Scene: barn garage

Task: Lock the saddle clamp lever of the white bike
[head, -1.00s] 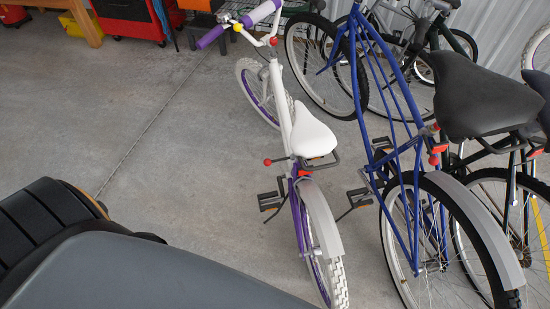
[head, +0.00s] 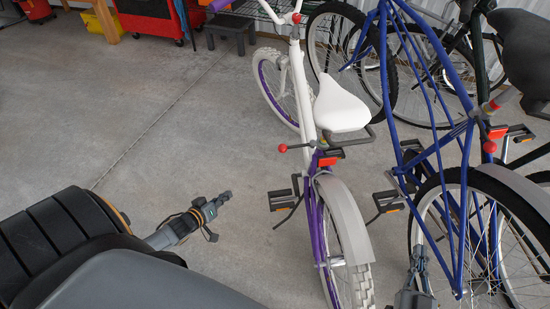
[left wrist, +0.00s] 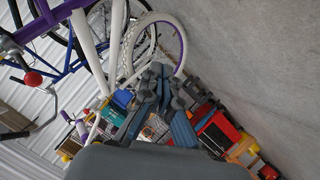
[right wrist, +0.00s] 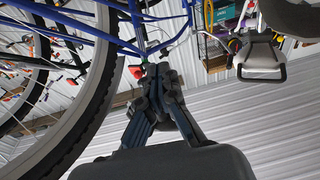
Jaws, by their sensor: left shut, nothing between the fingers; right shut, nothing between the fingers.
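The white bike (head: 296,85) stands upright with its white saddle (head: 340,106). Its saddle clamp lever (head: 296,147), a dark rod ending in a red ball, sticks out to the left below the saddle. In the left wrist view a red ball (left wrist: 33,78) shows by the purple and white frame. My left gripper (head: 226,195) is shut and empty, left of the bike and apart from the lever; its fingertips show in the left wrist view (left wrist: 157,72). My right gripper (head: 419,250) is shut and empty by the blue bike's rear wheel; its fingertips show in the right wrist view (right wrist: 157,70).
The blue bike (head: 425,75) stands close on the right, with its own red-ball lever (head: 489,147). The white bike's pedal (head: 282,199) sticks out left. A dark stool (head: 230,33) and red cabinet (head: 150,18) are at the back. The floor left of the white bike is clear.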

